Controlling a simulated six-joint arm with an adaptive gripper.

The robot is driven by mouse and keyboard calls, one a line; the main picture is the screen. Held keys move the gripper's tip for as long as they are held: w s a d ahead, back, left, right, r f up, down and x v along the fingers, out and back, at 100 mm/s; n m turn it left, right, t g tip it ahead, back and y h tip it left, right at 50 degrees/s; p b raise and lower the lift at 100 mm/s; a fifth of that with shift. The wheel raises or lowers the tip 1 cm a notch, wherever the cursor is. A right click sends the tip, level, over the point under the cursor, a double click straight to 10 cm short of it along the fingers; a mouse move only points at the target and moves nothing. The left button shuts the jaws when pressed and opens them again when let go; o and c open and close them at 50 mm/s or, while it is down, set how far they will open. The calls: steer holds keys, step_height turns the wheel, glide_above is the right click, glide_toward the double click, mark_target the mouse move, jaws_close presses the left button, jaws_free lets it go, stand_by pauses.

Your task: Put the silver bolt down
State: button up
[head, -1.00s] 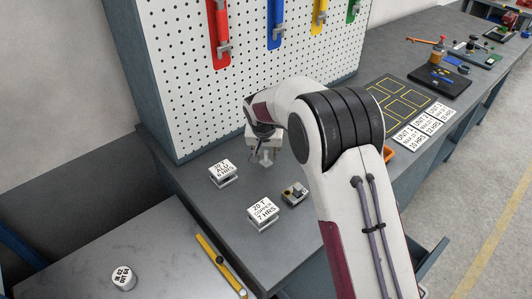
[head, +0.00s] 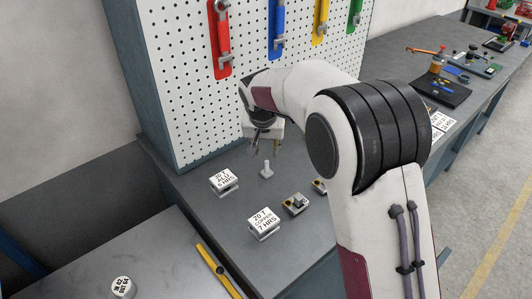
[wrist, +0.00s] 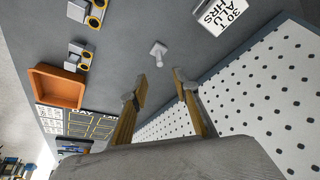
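The silver bolt (head: 266,169) stands upright on the grey bench top, near the foot of the pegboard. It also shows in the wrist view (wrist: 158,52), beyond the fingertips and apart from them. My gripper (head: 264,148) is above and just behind the bolt in the head view. In the wrist view its two fingers (wrist: 154,84) are spread apart with nothing between them.
A label block reading "30 T ALU" (head: 223,180) and one reading "20 T COPPER" (head: 263,222) stand near the bolt. Small grey-and-yellow parts (head: 296,204) lie to the right. An orange tray (wrist: 57,88) shows in the wrist view. The pegboard (head: 190,90) rises behind.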

steer(key=shift+s+r, duration=0.3)
steer(key=shift+r, duration=0.35)
steer(key=s+d+f+n+g, duration=0.2)
steer(key=s+d, duration=0.1)
steer(key=s, duration=0.4)
steer(key=s+d+r+t, duration=0.1)
steer(key=s+d+r, duration=0.3)
steer(key=s+d, duration=0.3)
steer(key=s+d+r+m+t, duration=0.1)
steer(key=s+d+r, duration=0.3)
steer(key=s, duration=1)
steer(key=s+d+r+m+t, duration=0.1)
steer(key=s+d+r, duration=0.4)
steer(key=s+d, duration=0.4)
steer(key=shift+s+d, duration=0.35)
steer(key=shift+s, duration=0.45)
